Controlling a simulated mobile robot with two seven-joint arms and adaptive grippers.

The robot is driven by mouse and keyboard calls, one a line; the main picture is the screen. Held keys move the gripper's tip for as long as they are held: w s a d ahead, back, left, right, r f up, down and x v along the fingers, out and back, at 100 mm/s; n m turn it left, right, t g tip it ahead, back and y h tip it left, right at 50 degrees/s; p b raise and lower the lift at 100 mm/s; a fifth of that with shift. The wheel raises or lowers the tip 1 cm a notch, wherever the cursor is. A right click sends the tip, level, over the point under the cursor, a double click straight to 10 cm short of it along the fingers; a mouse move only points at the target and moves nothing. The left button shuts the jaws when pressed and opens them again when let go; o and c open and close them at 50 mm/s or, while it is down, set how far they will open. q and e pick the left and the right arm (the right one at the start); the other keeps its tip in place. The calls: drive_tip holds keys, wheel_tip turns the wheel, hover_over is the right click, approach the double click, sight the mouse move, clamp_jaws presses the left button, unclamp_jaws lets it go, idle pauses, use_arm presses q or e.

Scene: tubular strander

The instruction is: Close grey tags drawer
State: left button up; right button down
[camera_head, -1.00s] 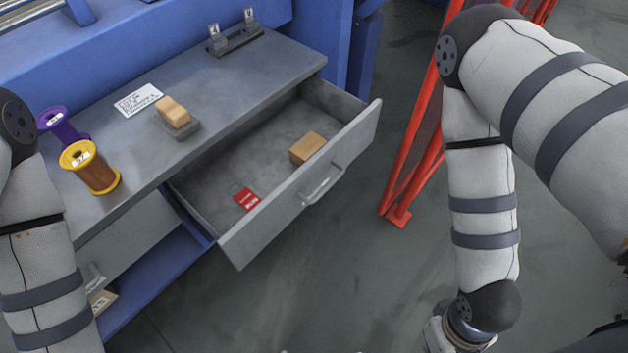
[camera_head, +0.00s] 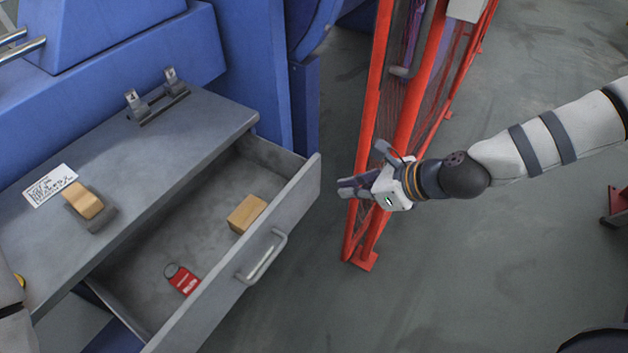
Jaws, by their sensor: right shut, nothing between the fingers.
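The grey drawer (camera_head: 291,217) under the grey worktop is pulled far open, with a bar handle (camera_head: 262,257) on its front panel. Inside it lie a red tag (camera_head: 182,279) with a ring and a tan block (camera_head: 247,213). My right gripper (camera_head: 347,188) is shut and empty, in the air just right of the drawer front's far end, apart from it in the picture. Its fingers point left. Of my left arm only a small piece shows at the lower left edge; its gripper is out of view.
On the worktop (camera_head: 150,165) are a white label card (camera_head: 51,186), a block on a grey holder (camera_head: 83,201) and two metal clips (camera_head: 135,101). A red mesh guard frame (camera_head: 372,130) stands behind my right gripper. The floor in front of the drawer is clear.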

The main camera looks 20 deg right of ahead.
sight(301, 188)
drive_tip(key=w+a+f, duration=0.1)
drive_tip(key=w, duration=0.1)
drive_tip(key=w+a+f, duration=0.1)
drive_tip(key=w+a, duration=0.1)
drive_tip(key=w+a+f+b, duration=0.1)
drive_tip(key=w+f, duration=0.1)
drive_tip(key=shift+w+a, duration=0.15)
drive_tip(key=shift+a, duration=0.15)
use_arm(q)
drive_tip(key=shift+s+f+g, duration=0.4)
drive_tip(key=shift+s+f, duration=0.45)
drive_tip(key=shift+f, duration=0.05)
use_arm(e)
drive_tip(key=shift+w+a+f, duration=0.1)
drive_tip(key=shift+w+a, duration=0.05)
drive_tip(key=shift+w, duration=0.05)
use_arm(q)
drive_tip(key=shift+g, duration=0.6)
drive_tip(key=shift+s+f+b, duration=0.9)
drive_tip(key=shift+f+b, duration=0.1)
drive_tip(key=shift+f, duration=0.1)
drive_tip(key=shift+s+f+b, duration=0.9)
drive_tip(key=shift+f+b, duration=0.05)
drive_tip(key=shift+f, duration=0.15)
use_arm(e)
drive_tip(key=w+a, duration=0.9)
drive_tip(key=w, duration=0.4)
drive_tip(key=shift+w+a, duration=0.3)
drive_tip(key=shift+a, duration=0.1)
